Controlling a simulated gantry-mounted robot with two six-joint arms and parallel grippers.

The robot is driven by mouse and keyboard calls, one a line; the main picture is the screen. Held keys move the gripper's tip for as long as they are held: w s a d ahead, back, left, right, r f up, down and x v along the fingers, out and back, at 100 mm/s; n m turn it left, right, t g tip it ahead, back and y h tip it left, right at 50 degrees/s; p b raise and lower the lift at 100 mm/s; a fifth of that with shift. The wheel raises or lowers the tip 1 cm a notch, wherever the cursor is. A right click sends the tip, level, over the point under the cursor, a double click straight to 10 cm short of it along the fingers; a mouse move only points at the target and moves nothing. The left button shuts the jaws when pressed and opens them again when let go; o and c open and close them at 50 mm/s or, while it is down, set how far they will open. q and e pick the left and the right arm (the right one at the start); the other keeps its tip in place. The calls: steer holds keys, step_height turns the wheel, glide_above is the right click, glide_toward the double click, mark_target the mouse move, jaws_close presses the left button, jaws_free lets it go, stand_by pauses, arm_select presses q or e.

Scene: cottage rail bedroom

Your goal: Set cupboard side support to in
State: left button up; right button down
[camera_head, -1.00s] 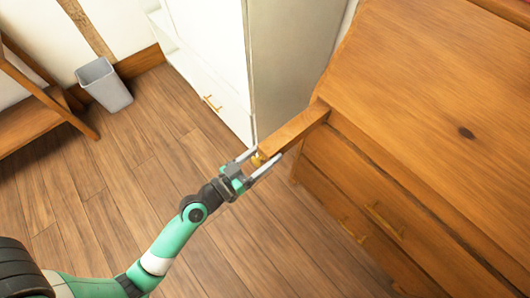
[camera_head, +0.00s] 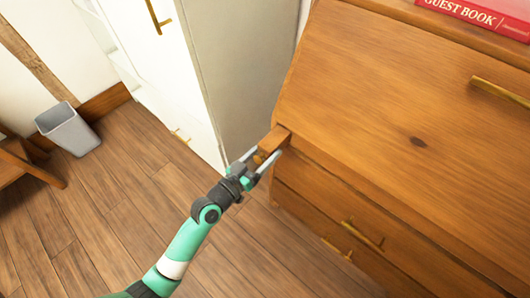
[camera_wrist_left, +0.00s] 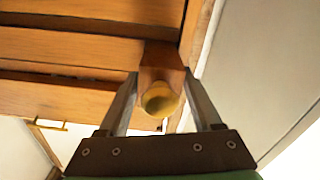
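The cupboard side support (camera_head: 275,140) is a short wooden bar at the left front corner of the slanted wooden cupboard (camera_head: 390,90). Only a short stub of it sticks out, and most of its length is hidden inside. It also shows in the left wrist view (camera_wrist_left: 163,58), with a round brass knob (camera_wrist_left: 160,98) on its end. My left gripper (camera_head: 266,152) has a finger on each side of the support's end, closed against it as far as I can see. The knob lies between the fingers. My right gripper is in neither view.
A white and grey wardrobe (camera_head: 245,70) stands close left of the support. Drawers with brass handles (camera_head: 362,236) lie below it. A red guest book (camera_head: 480,14) lies on top. A grey bin (camera_head: 68,130) stands at the left. The plank floor between is clear.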

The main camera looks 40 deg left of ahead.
arm_select(q)
steer(key=shift+o, duration=0.4)
steer(key=shift+w, duration=0.1)
steer(key=s+b, duration=0.1)
steer(key=s, duration=1)
steer(key=shift+s+d+b, duration=0.25)
steer(key=shift+s+b, duration=0.05)
